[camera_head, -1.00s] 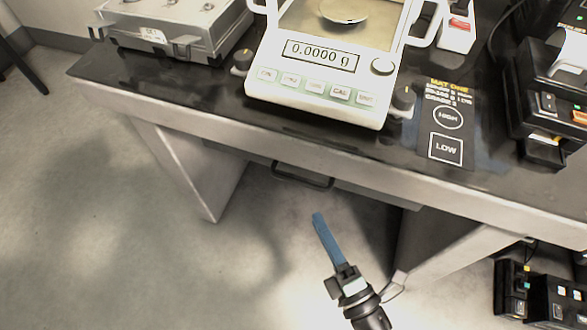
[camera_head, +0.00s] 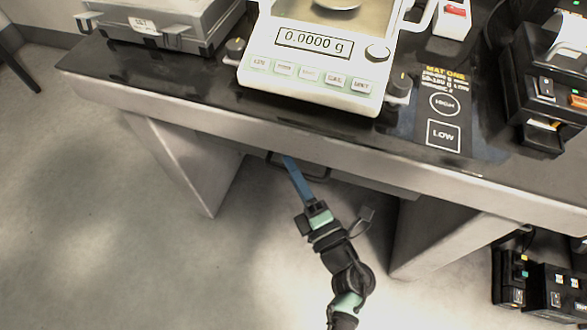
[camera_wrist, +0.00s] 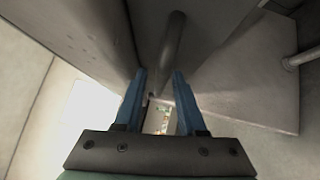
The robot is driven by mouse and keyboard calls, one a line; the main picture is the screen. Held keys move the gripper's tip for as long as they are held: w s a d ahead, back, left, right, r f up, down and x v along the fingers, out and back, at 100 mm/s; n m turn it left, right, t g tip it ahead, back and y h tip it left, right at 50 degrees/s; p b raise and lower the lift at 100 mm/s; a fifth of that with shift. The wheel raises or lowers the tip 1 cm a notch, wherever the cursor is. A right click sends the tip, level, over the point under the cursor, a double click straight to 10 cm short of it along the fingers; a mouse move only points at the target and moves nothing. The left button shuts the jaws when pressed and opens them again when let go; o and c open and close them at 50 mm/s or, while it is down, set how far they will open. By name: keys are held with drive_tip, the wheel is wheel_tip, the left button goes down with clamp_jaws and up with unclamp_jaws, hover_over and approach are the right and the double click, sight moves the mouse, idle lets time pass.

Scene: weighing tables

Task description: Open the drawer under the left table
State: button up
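The drawer (camera_head: 385,186) is a grey unit under the front of the table (camera_head: 200,118), and it looks closed. Its dark bar handle (camera_head: 318,179) hangs below the table's front edge. My gripper (camera_head: 288,159) has long blue fingers and reaches up to the left part of the handle. In the wrist view, the fingers (camera_wrist: 159,78) are apart, with the dark handle bar (camera_wrist: 174,45) running lengthwise in line with the gap between them. I cannot tell how deep the bar sits between the fingertips. Contact is not visible.
A balance (camera_head: 310,65) reading 0.0000 g stands on the tabletop, with a grey case (camera_head: 185,25) to its left and a black mat (camera_head: 440,110) to its right. Table legs (camera_head: 190,165) flank the handle. Black devices (camera_head: 530,283) sit low at right. Floor at left is clear.

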clamp_jaws()
idle(1.2)
